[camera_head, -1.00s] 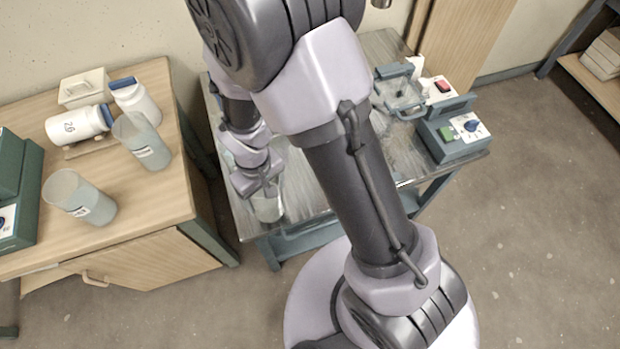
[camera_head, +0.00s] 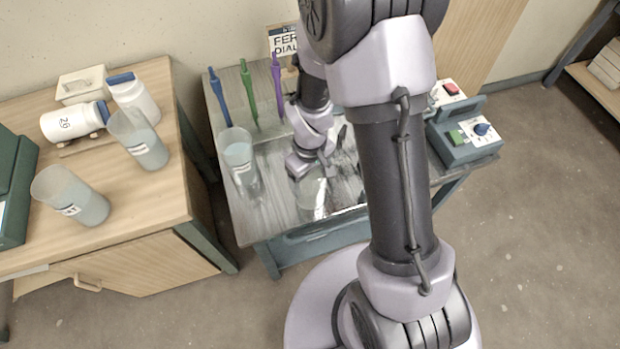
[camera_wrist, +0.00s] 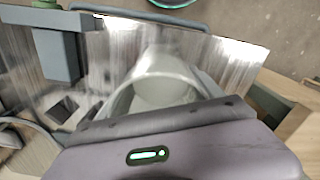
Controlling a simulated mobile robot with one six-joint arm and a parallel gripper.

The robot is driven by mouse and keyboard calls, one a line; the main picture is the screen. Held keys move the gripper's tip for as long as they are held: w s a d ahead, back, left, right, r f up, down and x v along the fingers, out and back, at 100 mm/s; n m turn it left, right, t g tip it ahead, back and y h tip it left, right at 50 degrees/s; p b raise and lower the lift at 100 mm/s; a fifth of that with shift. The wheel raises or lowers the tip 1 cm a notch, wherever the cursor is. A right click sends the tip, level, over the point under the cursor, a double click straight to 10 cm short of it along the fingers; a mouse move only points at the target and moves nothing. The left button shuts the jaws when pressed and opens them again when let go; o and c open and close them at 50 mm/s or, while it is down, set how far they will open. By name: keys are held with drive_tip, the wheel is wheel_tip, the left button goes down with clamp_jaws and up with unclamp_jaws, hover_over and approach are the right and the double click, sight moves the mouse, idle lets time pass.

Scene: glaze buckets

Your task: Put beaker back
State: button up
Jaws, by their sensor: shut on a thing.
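My gripper (camera_head: 306,168) is shut on a clear beaker (camera_head: 313,202) over the front part of the grey metal table (camera_head: 280,222). The beaker looks upright and empty; whether its base touches the table I cannot tell. In the wrist view the beaker's round rim and pale inside (camera_wrist: 160,92) show just beyond the gripper body. My fingers are mostly hidden there. Another clear beaker with bluish liquid (camera_head: 240,165) stands to the left on the same table, apart from the held one.
Blue, green and purple upright tools (camera_head: 249,92) stand at the table's back left, near a sign (camera_head: 283,40). A teal device with a knob (camera_head: 465,133) is on the right. The wooden cabinet (camera_head: 140,205) holds two labelled beakers (camera_head: 148,152) and white jars (camera_head: 73,122).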

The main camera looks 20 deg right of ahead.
drive_tip(key=shift+f, duration=0.2)
drive_tip(key=o, duration=2.1)
drive_tip(key=shift+c, duration=0.2)
wheel_tip(320, 180, up, 24)
drive_tip(key=s+a+m+t+p, duration=0.1)
drive_tip(key=s+m+t+p, duration=0.15)
drive_tip(key=p, duration=0.35)
drive_tip(key=s+a+r+m+t+y, duration=0.2)
drive_tip(key=s+r+m, duration=0.4)
drive_tip(key=s+r, duration=0.4)
drive_tip(key=shift+s+a+r+t, duration=0.2)
drive_tip(key=shift+a+r+t, duration=0.25)
drive_tip(key=shift+r+t, duration=0.2)
